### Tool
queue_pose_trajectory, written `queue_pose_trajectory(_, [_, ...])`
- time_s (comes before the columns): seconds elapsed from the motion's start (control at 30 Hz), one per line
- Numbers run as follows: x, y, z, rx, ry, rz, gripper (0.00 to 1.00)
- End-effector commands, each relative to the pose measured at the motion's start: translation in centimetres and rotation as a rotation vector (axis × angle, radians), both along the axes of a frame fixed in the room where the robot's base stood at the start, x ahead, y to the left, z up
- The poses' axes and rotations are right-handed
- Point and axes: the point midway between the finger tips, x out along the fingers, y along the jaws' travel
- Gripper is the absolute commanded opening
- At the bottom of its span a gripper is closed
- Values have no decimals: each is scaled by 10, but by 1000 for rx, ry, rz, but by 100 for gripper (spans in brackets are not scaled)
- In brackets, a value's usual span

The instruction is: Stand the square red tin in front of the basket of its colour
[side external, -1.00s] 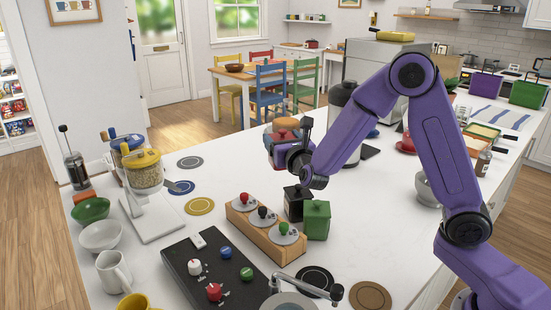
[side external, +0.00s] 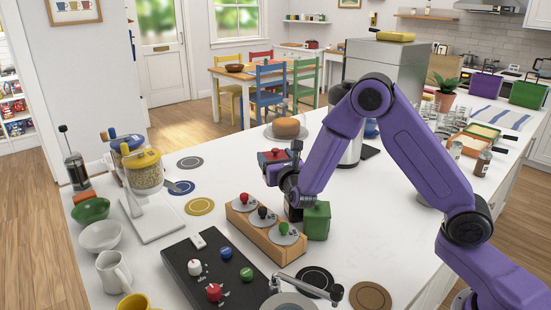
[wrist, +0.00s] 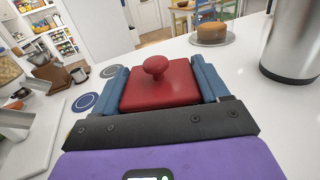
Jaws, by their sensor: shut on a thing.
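The square red tin (side external: 275,155) has a red lid with a round knob; the lid also fills the middle of the wrist view (wrist: 158,86). My gripper (side external: 273,170) is shut on it, with blue fingers at its left and right sides in the wrist view (wrist: 162,88). The tin looks upright. Its lower part is hidden, and I cannot tell whether it touches the counter. No red basket can be made out in these frames.
A green tin (side external: 317,221) and a mostly hidden black tin stand near my gripper. A wooden rack (side external: 265,232) is in front. A cake (side external: 287,127) stands behind. Purple (side external: 485,86) and green (side external: 527,94) containers are far right.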

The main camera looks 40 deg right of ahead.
Motion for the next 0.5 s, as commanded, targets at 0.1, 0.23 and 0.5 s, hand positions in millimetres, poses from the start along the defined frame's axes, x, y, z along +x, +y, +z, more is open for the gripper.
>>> queue_pose_trajectory(0.1, [0, 0, -2, 0, -1, 0, 36])
queue_pose_trajectory(0.23, [0, 0, -2, 0, 0, 0, 100])
queue_pose_trajectory(0.5, [0, 0, 0, 0, 0, 0, 100])
